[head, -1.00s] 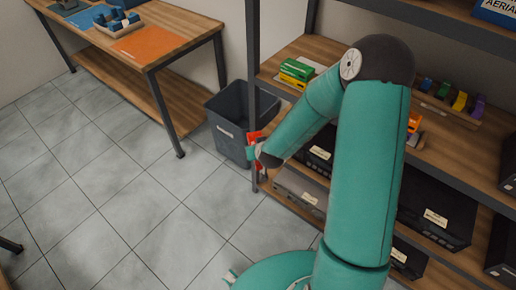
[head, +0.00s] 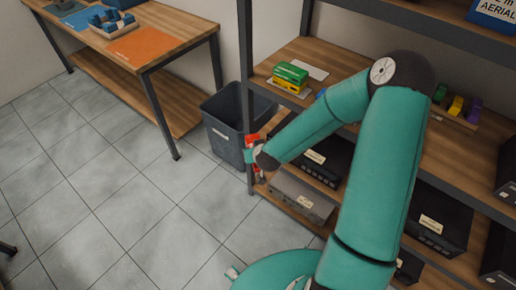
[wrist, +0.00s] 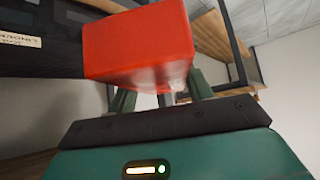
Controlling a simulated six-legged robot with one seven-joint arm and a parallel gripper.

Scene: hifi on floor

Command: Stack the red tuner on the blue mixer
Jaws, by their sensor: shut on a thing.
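The red tuner (wrist: 140,42) is a red block held between the fingers of my gripper (wrist: 160,97) in the wrist view. In the head view the red tuner (head: 252,139) shows in part around my gripper (head: 251,157), beside the shelf's front post and the dark bin. My gripper is shut on it. I cannot identify the blue mixer for certain. A small blue patch (head: 321,93) shows on the middle shelf, mostly hidden behind my arm. Blue pieces (head: 112,20) also stand on the far bench.
The shelf unit's post (head: 247,60) is close to my gripper. Green and yellow blocks (head: 290,75) lie on the middle shelf. A grey box (head: 302,196) and black boxes stand lower. A dark bin (head: 224,135) stands behind. The tiled floor at left is clear.

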